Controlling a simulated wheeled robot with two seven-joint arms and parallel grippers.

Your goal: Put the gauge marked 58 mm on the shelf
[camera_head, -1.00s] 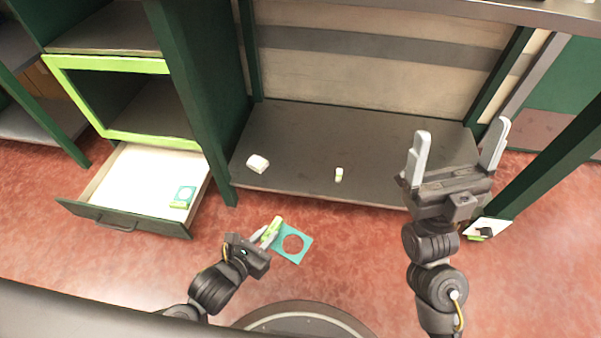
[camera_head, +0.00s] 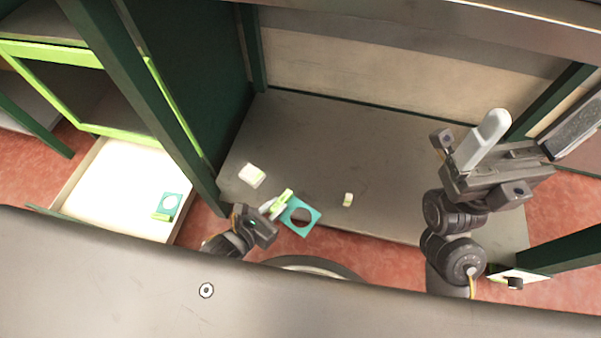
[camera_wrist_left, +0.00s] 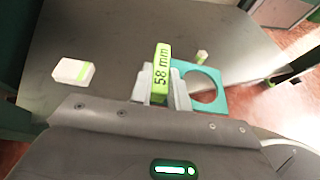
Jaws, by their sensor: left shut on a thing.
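The teal gauge with a round hole (camera_head: 312,211) has a green grip marked "58 mm", which reads clearly in the left wrist view (camera_wrist_left: 162,72). My left gripper (camera_head: 274,207) is shut on that green grip and holds the gauge at the near edge of the grey shelf (camera_head: 330,135). I cannot tell whether the gauge touches the shelf. My right gripper (camera_head: 524,138) is open and empty, above the shelf's right part.
A white block with a green stripe (camera_head: 252,175) and a small white-and-green piece (camera_head: 348,199) lie on the shelf. Another teal gauge (camera_head: 170,203) lies in the open drawer (camera_head: 115,190) at left. A dark green post (camera_head: 560,250) stands at right. The shelf's middle is clear.

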